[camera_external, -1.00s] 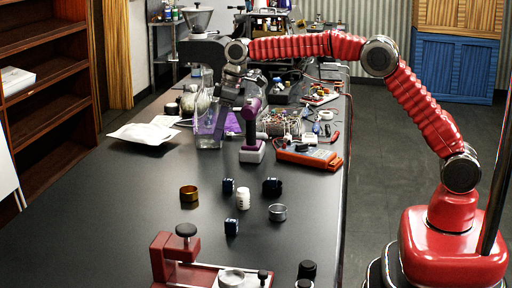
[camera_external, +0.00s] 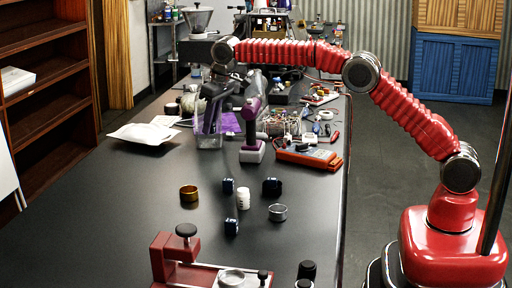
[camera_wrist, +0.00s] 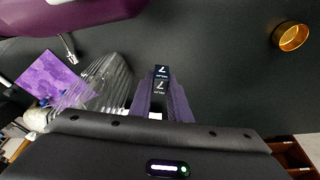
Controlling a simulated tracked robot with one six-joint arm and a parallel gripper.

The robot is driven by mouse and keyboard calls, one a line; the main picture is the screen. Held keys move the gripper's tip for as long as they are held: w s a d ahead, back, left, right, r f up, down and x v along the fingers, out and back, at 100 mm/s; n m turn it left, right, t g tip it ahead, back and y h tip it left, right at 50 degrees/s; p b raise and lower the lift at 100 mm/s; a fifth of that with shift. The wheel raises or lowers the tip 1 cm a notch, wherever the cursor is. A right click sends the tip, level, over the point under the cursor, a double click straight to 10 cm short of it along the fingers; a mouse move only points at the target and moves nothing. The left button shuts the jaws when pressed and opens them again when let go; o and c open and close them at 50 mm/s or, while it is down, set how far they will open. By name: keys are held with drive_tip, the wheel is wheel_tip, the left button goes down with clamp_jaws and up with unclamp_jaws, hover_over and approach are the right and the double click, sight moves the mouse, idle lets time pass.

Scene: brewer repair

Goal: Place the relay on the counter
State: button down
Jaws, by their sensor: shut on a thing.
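My gripper (camera_external: 209,118) hangs pointing down over the far part of the black counter (camera_external: 130,215), in front of the clear container and left of the purple drill. In the wrist view its purple fingers (camera_wrist: 162,92) are shut on the relay (camera_wrist: 161,74), a small dark block with white markings on its face. The dark counter (camera_wrist: 225,65) is behind it. The relay is not distinguishable in the external view. I cannot tell whether it touches the counter.
A clear container (camera_wrist: 108,82) is close left of the fingers. The purple drill (camera_external: 250,128) stands just right of my gripper. Small dark blocks (camera_external: 271,186), a gold ring (camera_external: 189,193), a white bottle (camera_external: 243,199) and a silver ring (camera_external: 277,212) stand nearer. The counter's left front is clear.

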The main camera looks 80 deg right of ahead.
drive_tip(key=shift+s+d+r+m, duration=0.1)
drive_tip(key=shift+s+r+m, duration=0.05)
drive_tip(key=shift+m, duration=0.45)
hover_over(210, 161)
drive_tip(key=s, duration=0.1)
drive_tip(key=shift+a+f, duration=0.15)
drive_tip(key=shift+f, duration=1.45)
drive_tip(key=shift+a+f, duration=0.1)
drive_tip(key=shift+f, duration=1.45)
drive_tip(key=shift+f, duration=0.1)
drive_tip(key=shift+f, duration=1.75)
drive_tip(key=c, duration=1.7)
unclamp_jaws()
drive_tip(key=shift+f, duration=0.1)
drive_tip(key=shift+o, duration=0.2)
